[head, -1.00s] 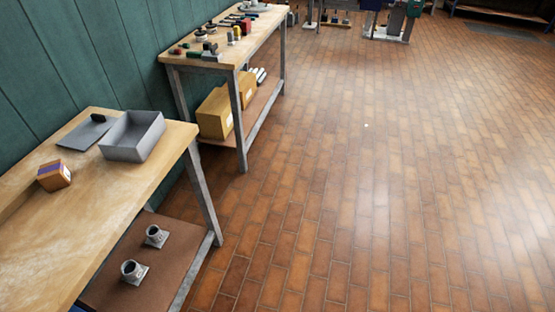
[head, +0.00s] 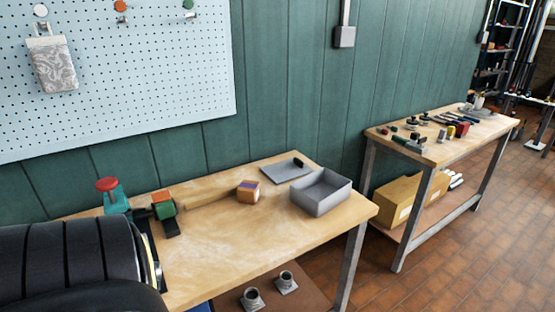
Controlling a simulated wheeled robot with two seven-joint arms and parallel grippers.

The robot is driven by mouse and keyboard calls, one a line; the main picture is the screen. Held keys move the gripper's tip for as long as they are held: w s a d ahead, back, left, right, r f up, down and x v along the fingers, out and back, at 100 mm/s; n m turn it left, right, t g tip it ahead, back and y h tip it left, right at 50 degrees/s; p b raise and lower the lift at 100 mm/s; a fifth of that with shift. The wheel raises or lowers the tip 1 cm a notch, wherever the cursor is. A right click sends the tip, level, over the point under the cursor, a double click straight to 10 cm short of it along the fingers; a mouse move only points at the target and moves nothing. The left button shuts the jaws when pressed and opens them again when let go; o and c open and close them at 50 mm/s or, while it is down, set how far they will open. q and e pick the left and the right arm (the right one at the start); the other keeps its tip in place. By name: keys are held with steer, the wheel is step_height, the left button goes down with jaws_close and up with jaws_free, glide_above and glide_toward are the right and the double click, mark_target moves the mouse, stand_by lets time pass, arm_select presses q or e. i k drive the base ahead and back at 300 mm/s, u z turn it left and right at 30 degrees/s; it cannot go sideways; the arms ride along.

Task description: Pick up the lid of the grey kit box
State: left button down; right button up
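The grey kit box (head: 322,192) stands open and empty-looking near the right end of the near wooden workbench. Its flat grey lid (head: 286,171) lies on the bench just left of and behind the box, with a small black handle (head: 298,162) near its right edge. A dark, ribbed part of my own body fills the lower left of the head view. Neither gripper shows in the head view.
A red-topped teal device (head: 110,194) and a green and orange item (head: 163,208) stand further left. A second bench (head: 440,150) with tools is at the right. Two flanged fittings (head: 252,299) sit on the lower shelf.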

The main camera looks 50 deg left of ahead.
mark_target(283, 171)
steer(key=u, duration=0.2)
steer(key=i, duration=3.6)
steer(key=u, duration=3.05)
steer(key=i, duration=0.55)
steer(key=u, duration=0.2)
